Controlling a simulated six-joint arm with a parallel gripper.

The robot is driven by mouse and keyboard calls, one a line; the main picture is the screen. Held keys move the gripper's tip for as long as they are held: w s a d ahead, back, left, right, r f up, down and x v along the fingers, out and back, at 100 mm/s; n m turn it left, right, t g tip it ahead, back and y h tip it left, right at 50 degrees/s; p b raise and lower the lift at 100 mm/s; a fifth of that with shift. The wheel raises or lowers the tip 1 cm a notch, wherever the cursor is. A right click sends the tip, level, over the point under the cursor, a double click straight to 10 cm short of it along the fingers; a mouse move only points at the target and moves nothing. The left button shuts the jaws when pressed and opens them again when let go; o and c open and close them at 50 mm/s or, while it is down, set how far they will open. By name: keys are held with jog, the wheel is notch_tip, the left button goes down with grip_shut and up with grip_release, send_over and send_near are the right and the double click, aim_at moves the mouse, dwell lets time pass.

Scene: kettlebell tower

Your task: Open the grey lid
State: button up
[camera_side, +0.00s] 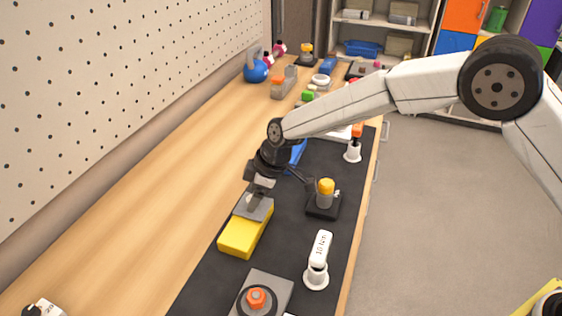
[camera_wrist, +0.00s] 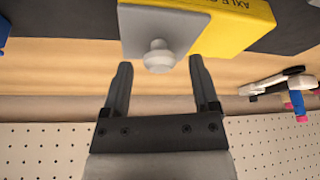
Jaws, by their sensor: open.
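The grey lid (camera_side: 262,210) lies flat on the far end of the yellow box (camera_side: 240,237), whose near part shows bare yellow. In the wrist view the grey lid (camera_wrist: 165,25) has a round grey knob (camera_wrist: 158,57), and the yellow box (camera_wrist: 240,25) carries dark lettering. In the side view my gripper hides the knob.
A yellow-topped part on a black base (camera_side: 325,200) stands close on the right. A white-handled tool (camera_side: 317,260) and a grey plate with an orange knob (camera_side: 265,292) are nearer the camera.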

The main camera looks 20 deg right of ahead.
grip_shut()
dwell(1.4)
